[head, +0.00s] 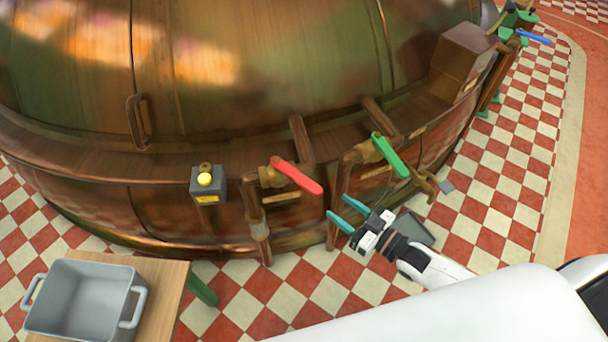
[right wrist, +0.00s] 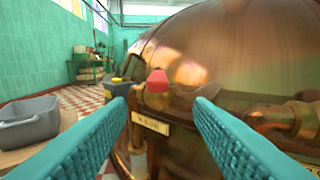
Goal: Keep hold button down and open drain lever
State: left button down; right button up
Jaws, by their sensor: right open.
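The yellow hold button (head: 205,180) sits on a small dark box on the copper kettle's ledge; the box (right wrist: 117,88) shows at left in the right wrist view. A red lever (head: 297,176) and a green lever (head: 390,157) stand on pipes to its right. I cannot tell for sure which is the drain lever. My right gripper (head: 336,206) is open and empty, below and right of the red lever, apart from it. In the right wrist view the red lever's end (right wrist: 157,82) shows between and beyond the fingers (right wrist: 160,107). My left gripper is out of view.
The big copper kettle (head: 250,90) fills the back. A grey tub (head: 62,312) stands on a wooden table (head: 165,300) at lower left. A blue lever (head: 533,37) is far right. Checkered floor lies clear at right.

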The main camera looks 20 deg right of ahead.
aim_at(306, 181)
jog(key=x, duration=1.2)
jog(key=shift+s+a+r, duration=0.1)
jog(key=shift+a+r, duration=0.05)
jog(key=shift+r, duration=0.25)
jog(key=shift+c, duration=0.6)
grip_shut()
